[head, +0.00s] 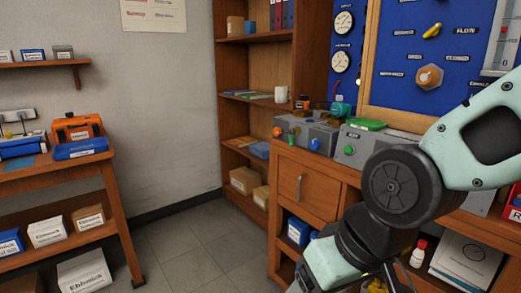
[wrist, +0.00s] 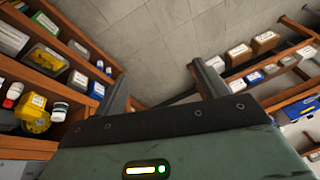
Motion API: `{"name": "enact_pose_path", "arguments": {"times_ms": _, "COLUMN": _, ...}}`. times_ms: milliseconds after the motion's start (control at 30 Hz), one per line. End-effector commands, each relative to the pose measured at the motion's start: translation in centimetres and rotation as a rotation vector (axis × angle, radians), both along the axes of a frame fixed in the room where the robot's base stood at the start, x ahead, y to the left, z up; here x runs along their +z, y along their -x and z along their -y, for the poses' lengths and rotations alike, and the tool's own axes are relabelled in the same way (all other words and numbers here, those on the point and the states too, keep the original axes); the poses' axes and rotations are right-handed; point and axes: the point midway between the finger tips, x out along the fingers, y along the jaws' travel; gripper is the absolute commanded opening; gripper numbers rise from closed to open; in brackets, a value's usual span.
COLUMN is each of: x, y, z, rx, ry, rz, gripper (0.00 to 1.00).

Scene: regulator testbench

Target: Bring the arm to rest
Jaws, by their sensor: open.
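My arm reaches in from the right side of the head view, its pale green links and dark joint in front of the wooden bench (head: 320,172). The end of the arm runs down past the bottom edge there, so the fingers are out of that view. In the wrist view my gripper (wrist: 162,88) shows two dark fingers set wide apart. It is open, with nothing between the fingers. Grey floor tiles (wrist: 150,45) show beyond them.
A tall wooden shelf (head: 225,120) stands in the back corner. A side table (head: 60,172) with an orange case (head: 78,130) is at the left. A blue panel (head: 410,60) with gauges rises behind the bench. Tiled floor (head: 190,255) between the furniture is clear.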

Motion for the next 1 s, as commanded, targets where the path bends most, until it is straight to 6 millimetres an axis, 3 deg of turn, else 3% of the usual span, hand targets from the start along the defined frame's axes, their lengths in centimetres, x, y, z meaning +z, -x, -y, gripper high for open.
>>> {"name": "enact_pose_path", "arguments": {"times_ms": 100, "x": -1.6, "y": 4.1, "z": 2.9, "rx": 0.139, "ry": 0.143, "rz": -0.080, "gripper": 0.73}}
{"name": "enact_pose_path", "arguments": {"times_ms": 233, "x": -2.7, "y": 7.9, "z": 6.6, "rx": 0.275, "ry": 0.296, "rz": -0.164, "gripper": 0.73}}
{"name": "enact_pose_path", "arguments": {"times_ms": 300, "x": 0.0, "y": 7.4, "z": 6.1, "rx": 0.261, "ry": 0.280, "rz": -0.156, "gripper": 0.73}}
{"name": "enact_pose_path", "arguments": {"times_ms": 700, "x": 9.0, "y": 7.3, "z": 6.0, "rx": 0.253, "ry": 0.276, "rz": -0.156, "gripper": 0.73}}
{"name": "enact_pose_path", "arguments": {"times_ms": 833, "x": 10.7, "y": 7.3, "z": 6.0, "rx": 0.252, "ry": 0.274, "rz": -0.156, "gripper": 0.73}}
{"name": "enact_pose_path", "arguments": {"times_ms": 1000, "x": 11.2, "y": 7.3, "z": 6.0, "rx": 0.252, "ry": 0.274, "rz": -0.156, "gripper": 0.73}}
